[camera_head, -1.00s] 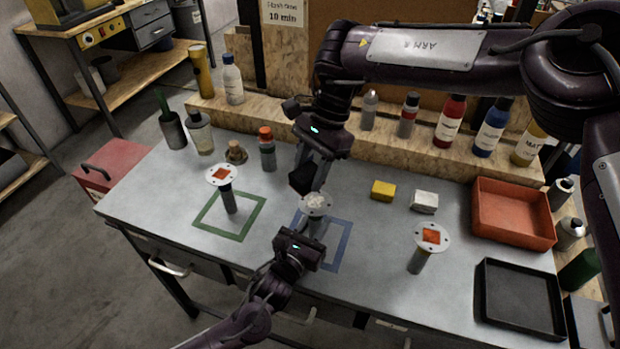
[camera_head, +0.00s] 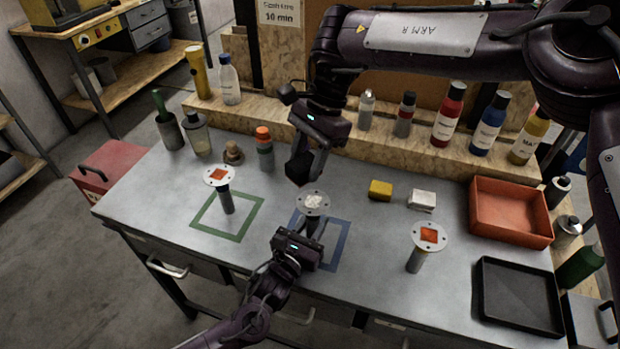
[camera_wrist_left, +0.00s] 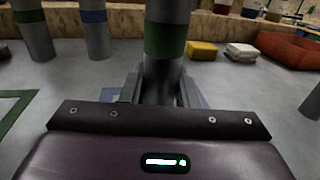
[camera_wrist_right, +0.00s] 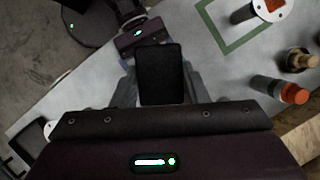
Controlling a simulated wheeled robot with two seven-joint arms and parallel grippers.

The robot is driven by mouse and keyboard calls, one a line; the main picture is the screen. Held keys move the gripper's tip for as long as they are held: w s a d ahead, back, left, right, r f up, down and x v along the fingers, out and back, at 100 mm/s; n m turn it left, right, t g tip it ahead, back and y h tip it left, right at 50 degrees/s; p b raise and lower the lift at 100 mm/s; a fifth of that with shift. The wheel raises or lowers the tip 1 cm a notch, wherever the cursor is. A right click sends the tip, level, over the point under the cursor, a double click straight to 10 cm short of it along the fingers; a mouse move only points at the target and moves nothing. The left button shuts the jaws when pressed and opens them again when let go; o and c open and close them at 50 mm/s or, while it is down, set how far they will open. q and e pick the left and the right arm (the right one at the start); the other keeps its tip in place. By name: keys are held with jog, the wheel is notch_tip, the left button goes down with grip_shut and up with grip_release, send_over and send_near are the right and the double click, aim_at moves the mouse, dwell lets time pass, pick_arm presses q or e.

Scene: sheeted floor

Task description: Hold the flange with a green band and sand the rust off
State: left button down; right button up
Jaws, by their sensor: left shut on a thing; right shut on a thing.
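The flange (camera_head: 313,203) is a pale disc with bolt holes on an upright pipe, over the blue outlined square. Its centre shows a whitish-grey patch, with no orange seen there. The left wrist view shows the green band (camera_wrist_left: 165,40) on its pipe. My left gripper (camera_head: 309,236) is shut on this pipe below the band. My right gripper (camera_head: 307,158) is shut on a black block (camera_wrist_right: 160,75), which hangs behind and above the disc, seemingly apart from it. The block's underside is hidden.
Flanges with orange patches stand at left (camera_head: 218,175), in the green outlined square (camera_head: 206,227), and at right (camera_head: 429,236). Yellow (camera_head: 380,190) and white (camera_head: 422,200) blocks lie behind. A red bin (camera_head: 510,240) and black tray (camera_head: 519,328) are right. Bottles line the back.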

aim_at(301, 202)
jog(key=shift+w+f, duration=0.1)
jog(key=shift+w, duration=0.05)
jog(key=shift+f, duration=3.55)
jog(key=shift+d+f, duration=0.15)
jog(key=shift+f, duration=0.2)
jog(key=shift+d, duration=0.35)
jog(key=shift+c, duration=0.3)
jog(key=shift+s+d, duration=0.25)
jog(key=shift+d, duration=0.35)
jog(key=shift+s+d, duration=0.2)
jog(key=shift+d, duration=0.35)
jog(key=shift+c, duration=0.2)
jog(key=shift+w+a+f, duration=0.1)
jog(key=shift+w+a, duration=0.1)
jog(key=shift+a, duration=0.6)
jog(key=shift+w+a, duration=0.2)
jog(key=shift+a, duration=0.6)
jog(key=shift+a+r, duration=0.1)
jog(key=shift+r, duration=4)
